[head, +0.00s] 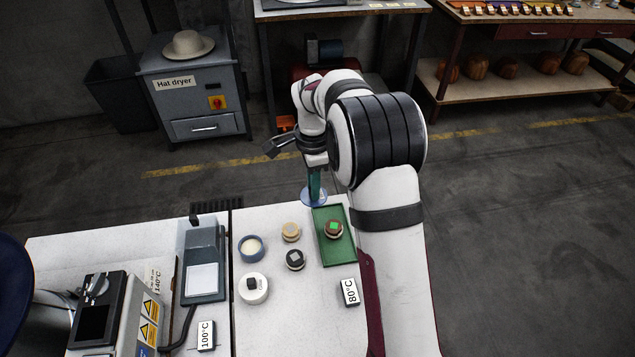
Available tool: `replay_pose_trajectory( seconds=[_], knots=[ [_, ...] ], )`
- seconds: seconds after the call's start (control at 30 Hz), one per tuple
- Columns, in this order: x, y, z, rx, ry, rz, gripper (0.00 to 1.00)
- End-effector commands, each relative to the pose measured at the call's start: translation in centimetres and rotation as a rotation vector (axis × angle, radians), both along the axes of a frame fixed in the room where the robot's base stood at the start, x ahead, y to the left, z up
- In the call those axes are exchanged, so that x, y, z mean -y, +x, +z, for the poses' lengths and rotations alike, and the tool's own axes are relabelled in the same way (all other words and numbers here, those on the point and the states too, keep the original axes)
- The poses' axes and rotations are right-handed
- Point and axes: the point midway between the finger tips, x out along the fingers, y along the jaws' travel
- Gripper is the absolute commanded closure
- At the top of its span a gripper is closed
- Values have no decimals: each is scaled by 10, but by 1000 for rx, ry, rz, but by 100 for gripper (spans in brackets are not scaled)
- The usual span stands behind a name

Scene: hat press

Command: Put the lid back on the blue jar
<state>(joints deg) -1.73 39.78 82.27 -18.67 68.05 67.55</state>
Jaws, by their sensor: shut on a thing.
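The open jar (251,247) stands on the white table, left of the middle, with a pale fill inside and a bluish rim. My gripper (314,186) is up and to the right of the jar in the picture, pointing down. It is shut on a flat, round, pale-blue lid (313,199), which shows below the fingers. The lid is apart from the jar and overlaps the far left corner of the green tray in the picture. Its height above the table is hard to tell. The fingers partly hide the lid's top.
A lidded white jar (254,290) stands in front of the open jar. A tan knobbed piece (291,232) and a dark one (295,260) stand to the right. The green tray (338,252) holds a brown, green-topped piece (333,230). An 80°C sign (350,292) stands in front.

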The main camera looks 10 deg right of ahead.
Motion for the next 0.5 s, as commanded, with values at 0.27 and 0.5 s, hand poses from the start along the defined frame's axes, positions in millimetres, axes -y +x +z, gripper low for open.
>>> replay_pose_trajectory(
  seconds=[0.27, 0.5],
  knots=[
    [-117, -33, -4, -1, 0, 309, 100],
    [-159, -54, -8, -1, 0, 429, 100]
  ],
)
